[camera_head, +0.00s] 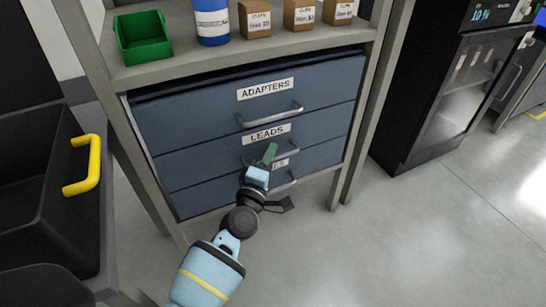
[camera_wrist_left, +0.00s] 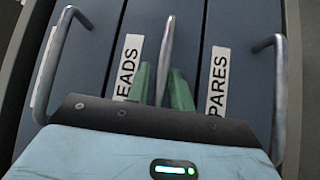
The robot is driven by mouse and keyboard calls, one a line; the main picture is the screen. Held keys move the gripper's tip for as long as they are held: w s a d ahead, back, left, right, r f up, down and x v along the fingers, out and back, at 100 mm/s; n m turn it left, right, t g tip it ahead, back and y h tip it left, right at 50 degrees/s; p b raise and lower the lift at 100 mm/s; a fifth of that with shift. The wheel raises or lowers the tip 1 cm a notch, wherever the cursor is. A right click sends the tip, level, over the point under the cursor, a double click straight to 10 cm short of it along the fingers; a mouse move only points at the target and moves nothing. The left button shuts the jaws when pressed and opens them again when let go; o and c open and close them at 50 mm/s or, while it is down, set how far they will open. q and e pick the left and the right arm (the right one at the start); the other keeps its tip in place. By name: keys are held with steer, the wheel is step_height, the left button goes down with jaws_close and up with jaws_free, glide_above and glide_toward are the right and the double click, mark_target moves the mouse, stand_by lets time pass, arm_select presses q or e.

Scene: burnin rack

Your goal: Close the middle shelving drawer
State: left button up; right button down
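The shelving unit has three blue-grey drawers. The middle drawer (camera_head: 205,163), labelled LEADS, sits between the top drawer (camera_head: 190,120), labelled ADAPTERS, and the bottom drawer (camera_head: 205,197). Its front looks about level with the others; I cannot tell any small gap. My left gripper (camera_head: 268,156) reaches the middle drawer's handle (camera_head: 246,160) and partly hides the bottom label. In the left wrist view, green fingertips (camera_wrist_left: 162,82) stand on either side of the middle handle (camera_wrist_left: 168,42). Whether they press on it is unclear. My right gripper is not in view.
The shelf (camera_head: 200,62) above holds a green bin (camera_head: 143,40), a blue container (camera_head: 212,22) and small brown boxes (camera_head: 255,20). A black tote (camera_head: 35,190) with a yellow handle (camera_head: 85,165) stands at left. A black cabinet (camera_head: 440,90) stands right. Floor (camera_head: 430,220) is clear at lower right.

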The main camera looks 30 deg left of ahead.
arm_select(q)
steer(key=shift+o, duration=0.7)
steer(key=shift+d, duration=0.1)
steer(key=shift+s, duration=0.1)
steer(key=s+f+p, duration=0.1)
steer(key=s+p, duration=0.1)
steer(key=s, duration=0.5)
steer(key=shift+s+d, duration=0.3)
steer(key=shift+d, duration=0.15)
